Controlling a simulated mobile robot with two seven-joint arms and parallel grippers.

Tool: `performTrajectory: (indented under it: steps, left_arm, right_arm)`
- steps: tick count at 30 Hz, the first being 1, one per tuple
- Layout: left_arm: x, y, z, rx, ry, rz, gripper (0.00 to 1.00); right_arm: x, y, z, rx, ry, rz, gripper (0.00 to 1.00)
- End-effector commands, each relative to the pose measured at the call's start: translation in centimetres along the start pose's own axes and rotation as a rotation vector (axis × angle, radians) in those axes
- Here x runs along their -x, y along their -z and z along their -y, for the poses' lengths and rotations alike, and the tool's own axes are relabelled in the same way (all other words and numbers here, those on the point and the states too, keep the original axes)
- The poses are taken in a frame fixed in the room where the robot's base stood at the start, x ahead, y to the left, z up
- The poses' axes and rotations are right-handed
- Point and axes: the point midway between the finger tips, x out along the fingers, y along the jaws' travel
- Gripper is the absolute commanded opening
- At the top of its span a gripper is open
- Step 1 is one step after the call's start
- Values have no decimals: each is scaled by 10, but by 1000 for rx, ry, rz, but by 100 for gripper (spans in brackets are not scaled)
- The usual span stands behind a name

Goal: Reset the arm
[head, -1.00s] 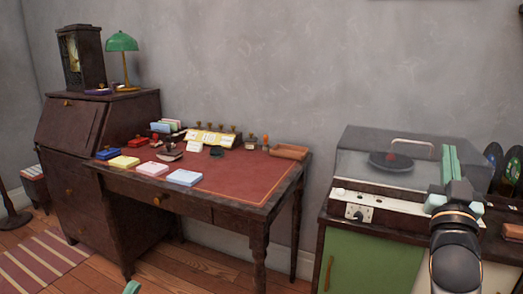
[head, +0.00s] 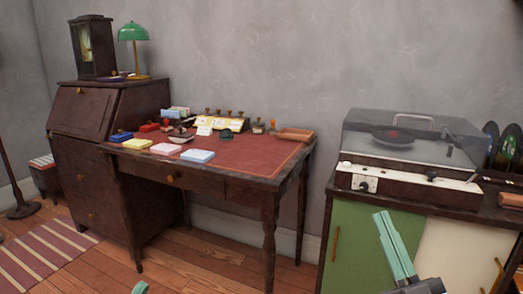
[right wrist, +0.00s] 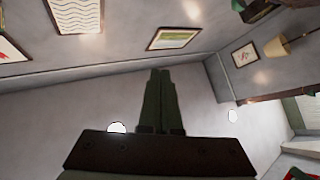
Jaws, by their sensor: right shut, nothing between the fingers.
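My right gripper (head: 383,215) has pale green fingers, pressed together with nothing between them. In the head view it points up and slightly left, in front of the green door (head: 352,245) of the cabinet and below the record player (head: 410,145). It appears apart from both. A small green tip of my left gripper (head: 140,287) shows at the bottom edge; the rest is out of frame.
The record player has a clear lid and stands on the cabinet, with records (head: 489,145) to its right. A dark desk (head: 245,185) with stamps and coloured pads stands left of it. Wooden floor (head: 220,265) is open in front of the desk.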

Motion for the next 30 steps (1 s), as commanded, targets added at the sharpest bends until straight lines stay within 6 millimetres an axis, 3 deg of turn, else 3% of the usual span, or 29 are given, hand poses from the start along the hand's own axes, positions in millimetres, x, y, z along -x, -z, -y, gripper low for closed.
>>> performTrajectory:
  steps: [1,3,6,11,12,13,21,30]
  left_arm:
    - [9,-9,-5,2,-3,2,50]
    - [14,-14,-9,5,-5,6,50]
    - [20,-21,-13,9,-8,11,50]
    - [29,-32,-19,15,-13,18,50]
    - [14,-26,-11,23,-8,56,50]
    - [11,-29,-9,28,-5,83,50]
    - [-4,-59,7,87,22,341,50]
    - [6,-91,19,178,55,708,50]
  right_arm:
    - [27,2,24,-24,57,-25,0]
    - [52,16,46,-62,114,-65,0]
    - [84,35,69,-122,172,-116,0]
    - [128,66,90,-232,224,-183,0]
    - [110,72,83,-228,220,-148,0]
    - [105,69,81,-228,219,-121,0]
    - [81,39,76,-258,221,147,0]
    - [82,5,70,-305,227,527,0]
